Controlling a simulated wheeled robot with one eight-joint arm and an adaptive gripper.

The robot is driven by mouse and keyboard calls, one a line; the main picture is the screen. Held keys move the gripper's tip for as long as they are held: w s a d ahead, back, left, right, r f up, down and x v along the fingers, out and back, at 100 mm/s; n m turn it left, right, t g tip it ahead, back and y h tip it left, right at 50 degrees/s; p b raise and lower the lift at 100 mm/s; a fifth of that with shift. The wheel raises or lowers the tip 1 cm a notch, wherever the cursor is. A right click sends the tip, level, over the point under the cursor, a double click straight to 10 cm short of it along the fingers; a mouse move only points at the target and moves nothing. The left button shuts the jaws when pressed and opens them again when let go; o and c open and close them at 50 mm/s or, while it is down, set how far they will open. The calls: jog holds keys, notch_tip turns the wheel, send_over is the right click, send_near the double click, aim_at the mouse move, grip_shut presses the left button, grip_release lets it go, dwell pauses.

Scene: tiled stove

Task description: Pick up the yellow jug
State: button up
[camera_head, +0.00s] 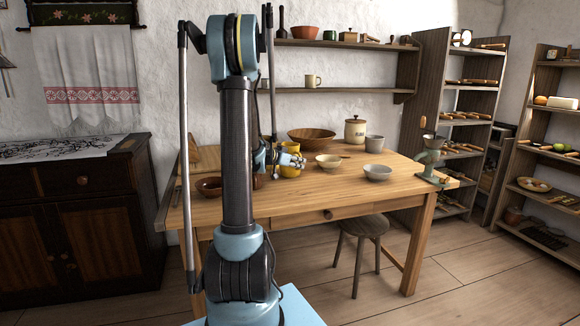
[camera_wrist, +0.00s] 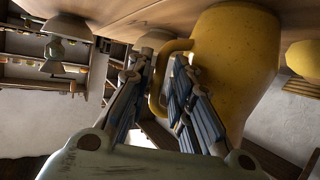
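The yellow jug (camera_head: 290,171) stands on the wooden table, partly hidden behind my gripper in the head view. In the wrist view the jug (camera_wrist: 238,65) is large and close, and the picture is turned so that the tabletop lies along the top. Its handle (camera_wrist: 156,88) points toward my fingers. My gripper (camera_wrist: 162,66) has its two fingers apart, with part of the handle showing in the gap between them. I cannot tell whether either finger touches the handle. In the head view my gripper (camera_head: 287,158) is at the jug's upper part.
On the table (camera_head: 325,190) are a brown bowl (camera_head: 209,187) at left, a large wooden bowl (camera_head: 312,136) behind, a cream bowl (camera_head: 328,161), a grey bowl (camera_head: 377,172), a lidded canister (camera_head: 355,131) and a grinder (camera_head: 431,158).

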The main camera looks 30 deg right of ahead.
jog(key=shift+x, duration=1.05)
jog(key=shift+c, duration=0.6)
grip_shut()
jog(key=shift+s, duration=0.1)
jog(key=shift+r, duration=0.15)
